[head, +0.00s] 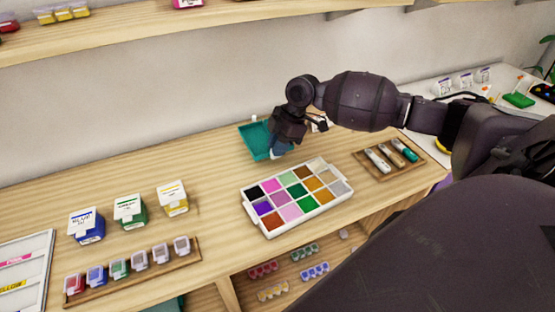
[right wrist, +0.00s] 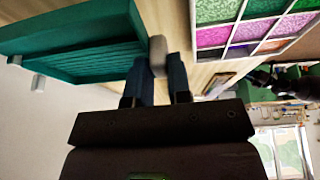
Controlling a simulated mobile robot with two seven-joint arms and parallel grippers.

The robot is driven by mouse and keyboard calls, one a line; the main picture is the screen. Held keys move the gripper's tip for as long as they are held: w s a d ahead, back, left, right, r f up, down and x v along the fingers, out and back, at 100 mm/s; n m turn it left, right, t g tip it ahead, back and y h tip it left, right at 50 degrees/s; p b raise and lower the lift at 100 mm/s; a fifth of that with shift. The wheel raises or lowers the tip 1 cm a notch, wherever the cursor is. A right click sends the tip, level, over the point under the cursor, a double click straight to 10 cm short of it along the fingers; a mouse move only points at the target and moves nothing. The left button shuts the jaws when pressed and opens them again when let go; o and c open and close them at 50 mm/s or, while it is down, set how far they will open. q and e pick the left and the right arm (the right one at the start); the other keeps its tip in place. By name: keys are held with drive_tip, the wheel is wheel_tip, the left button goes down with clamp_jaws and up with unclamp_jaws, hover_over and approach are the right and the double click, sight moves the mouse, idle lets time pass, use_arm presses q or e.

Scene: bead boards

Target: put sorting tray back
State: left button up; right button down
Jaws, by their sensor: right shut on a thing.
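The teal sorting tray (head: 256,141) is at the back of the wooden counter, close to the wall. It also shows large in the right wrist view (right wrist: 75,42), with small grey knobs on its sides. My right gripper (head: 281,150) is at the tray's right side. In the right wrist view its fingers (right wrist: 158,75) are shut on one grey knob of the tray. The gripper hides part of the tray's right edge. I cannot tell whether the tray rests on the counter or is just above it. My left gripper is not in view.
A white compartment box of coloured beads (head: 296,224) stands just in front of the tray. A wooden tool tray (head: 365,160) lies to the right. Bead boxes (head: 130,210) and a rack of small jars (head: 133,272) stand left. The counter left of the teal tray is clear.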

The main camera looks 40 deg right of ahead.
drive_tip(key=shift+f, duration=2.6)
drive_tip(key=c, duration=1.1)
unclamp_jaws()
drive_tip(key=shift+o, duration=0.2)
drive_tip(key=v, duration=1.2)
drive_tip(key=shift+r, duration=0.1)
drive_tip(key=shift+s, duration=0.15)
